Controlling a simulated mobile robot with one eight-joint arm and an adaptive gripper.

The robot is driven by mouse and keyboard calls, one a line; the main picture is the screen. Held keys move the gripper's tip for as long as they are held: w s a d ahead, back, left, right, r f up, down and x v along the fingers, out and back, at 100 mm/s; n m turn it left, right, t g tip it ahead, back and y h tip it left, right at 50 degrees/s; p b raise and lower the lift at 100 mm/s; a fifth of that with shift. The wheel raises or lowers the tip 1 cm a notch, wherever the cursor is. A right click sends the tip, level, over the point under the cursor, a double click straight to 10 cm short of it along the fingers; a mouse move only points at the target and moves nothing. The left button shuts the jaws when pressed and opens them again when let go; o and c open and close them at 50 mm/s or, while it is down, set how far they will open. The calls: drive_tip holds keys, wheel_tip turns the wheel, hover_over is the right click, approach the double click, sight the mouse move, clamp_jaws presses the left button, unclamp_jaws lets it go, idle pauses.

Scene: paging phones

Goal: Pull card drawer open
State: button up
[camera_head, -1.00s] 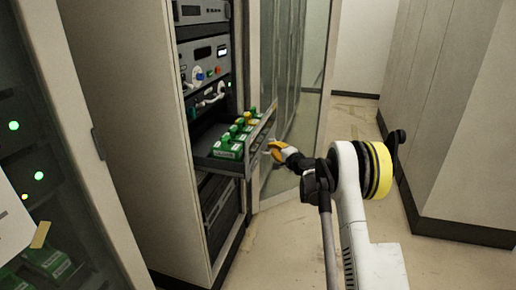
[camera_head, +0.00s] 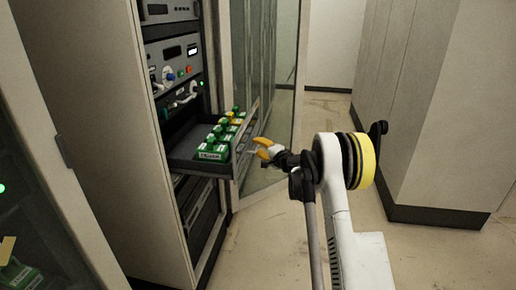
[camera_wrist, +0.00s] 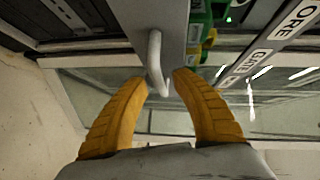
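The card drawer (camera_head: 240,158) stands pulled out of the rack on the left of the head view, with green card units (camera_head: 213,150) in it. Its grey front also shows in the wrist view (camera_wrist: 172,18). The pale bar handle (camera_wrist: 154,62) sticks out from the front, between my yellow fingertips. In the head view, my gripper (camera_head: 259,147) is at the drawer's front. Its fingers are close around the handle on both sides. The exact contact is hard to see.
An open glass door (camera_head: 272,95) stands behind the drawer. Grey cabinets (camera_head: 430,110) line the right side. Another dark glass-fronted cabinet (camera_head: 30,200) is at the left edge. The floor (camera_head: 265,245) in front of the rack is clear.

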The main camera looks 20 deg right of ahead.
drive_tip(key=shift+a, duration=0.1)
drive_tip(key=s+d+r, duration=0.1)
drive_tip(key=s, duration=1)
drive_tip(key=shift+s+d+r, duration=0.35)
drive_tip(key=shift+s+d, duration=0.05)
